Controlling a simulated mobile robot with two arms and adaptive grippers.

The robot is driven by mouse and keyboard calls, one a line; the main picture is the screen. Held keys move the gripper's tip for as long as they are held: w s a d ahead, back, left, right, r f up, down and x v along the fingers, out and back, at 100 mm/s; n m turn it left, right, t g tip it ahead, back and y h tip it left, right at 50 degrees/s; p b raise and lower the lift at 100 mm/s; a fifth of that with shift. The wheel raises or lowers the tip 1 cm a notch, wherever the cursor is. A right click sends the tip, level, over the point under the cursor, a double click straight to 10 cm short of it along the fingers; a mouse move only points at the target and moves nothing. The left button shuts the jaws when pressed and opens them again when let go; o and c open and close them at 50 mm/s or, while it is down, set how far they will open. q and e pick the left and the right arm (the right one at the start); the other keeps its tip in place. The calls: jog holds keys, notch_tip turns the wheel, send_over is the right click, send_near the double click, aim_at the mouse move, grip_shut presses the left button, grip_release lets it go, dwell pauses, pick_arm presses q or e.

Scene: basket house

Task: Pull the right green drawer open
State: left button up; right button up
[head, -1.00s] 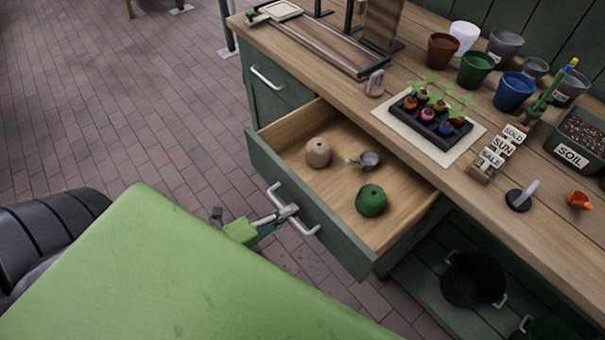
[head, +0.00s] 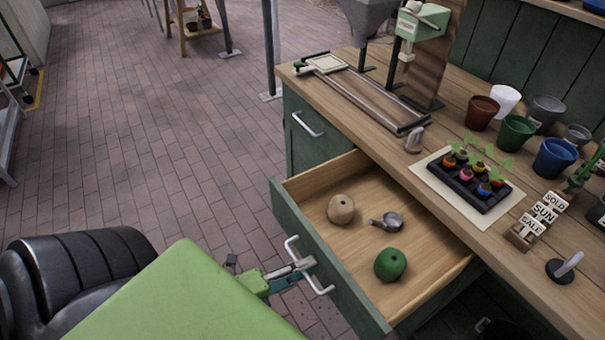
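The right green drawer (head: 335,265) stands pulled well out from the workbench. Its wooden inside shows, holding a tan round object (head: 341,209), a small grey scoop-like item (head: 388,221) and a green round object (head: 390,264). Its white bar handle (head: 292,247) is on the front panel. My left gripper (head: 304,264) is at the middle of this handle, with its fingers closed around the bar; the fingertips are small and partly hidden. My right gripper is not in view.
A closed green door or drawer front with a white handle (head: 307,124) is to the left. The wooden benchtop (head: 440,130) carries a seedling tray (head: 470,186), several pots and small signs.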

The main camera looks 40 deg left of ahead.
pick_arm(q)
jog(key=shift+s, duration=0.1)
jog(key=v, duration=1.2)
jog(key=shift+f, duration=0.1)
